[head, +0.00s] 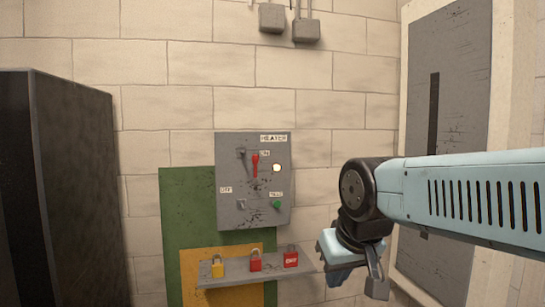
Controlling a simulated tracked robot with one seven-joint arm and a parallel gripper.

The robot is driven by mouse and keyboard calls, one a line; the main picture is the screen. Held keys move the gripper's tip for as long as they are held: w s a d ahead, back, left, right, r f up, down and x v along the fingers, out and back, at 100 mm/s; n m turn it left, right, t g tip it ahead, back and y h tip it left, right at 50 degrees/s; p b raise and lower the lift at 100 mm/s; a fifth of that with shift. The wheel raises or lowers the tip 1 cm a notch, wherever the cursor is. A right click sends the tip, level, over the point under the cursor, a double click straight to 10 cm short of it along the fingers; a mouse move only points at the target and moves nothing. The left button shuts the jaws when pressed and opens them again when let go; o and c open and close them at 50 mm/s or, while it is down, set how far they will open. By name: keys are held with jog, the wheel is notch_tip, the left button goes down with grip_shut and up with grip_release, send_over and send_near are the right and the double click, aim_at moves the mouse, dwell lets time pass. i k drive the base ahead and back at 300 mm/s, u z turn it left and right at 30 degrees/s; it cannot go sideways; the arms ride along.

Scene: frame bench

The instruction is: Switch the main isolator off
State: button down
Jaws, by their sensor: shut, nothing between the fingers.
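A grey isolator box (232,208) labelled HEATER is mounted on the block wall in the head view. Its red handle (255,165) stands roughly upright, just below the ON label. An OFF label sits at the lower left of the box face. A round lamp (277,168) glows right of the handle. A green button (277,205) is at the lower right, below a small label. My gripper (358,288) hangs to the right of and below the box, apart from it. It is shut and empty, and its fingertips are partly hard to make out.
A shelf (238,277) below the box carries a yellow padlock (217,267), a red padlock (255,261) and a red tagged item (291,258). A dark cabinet (75,190) stands at left. A grey door (450,90) is at right. Space before the box looks clear.

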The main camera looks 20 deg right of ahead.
aim_at(254, 158)
jog(key=z, duration=0.1)
jog(key=i, duration=1)
jog(key=u, duration=0.05)
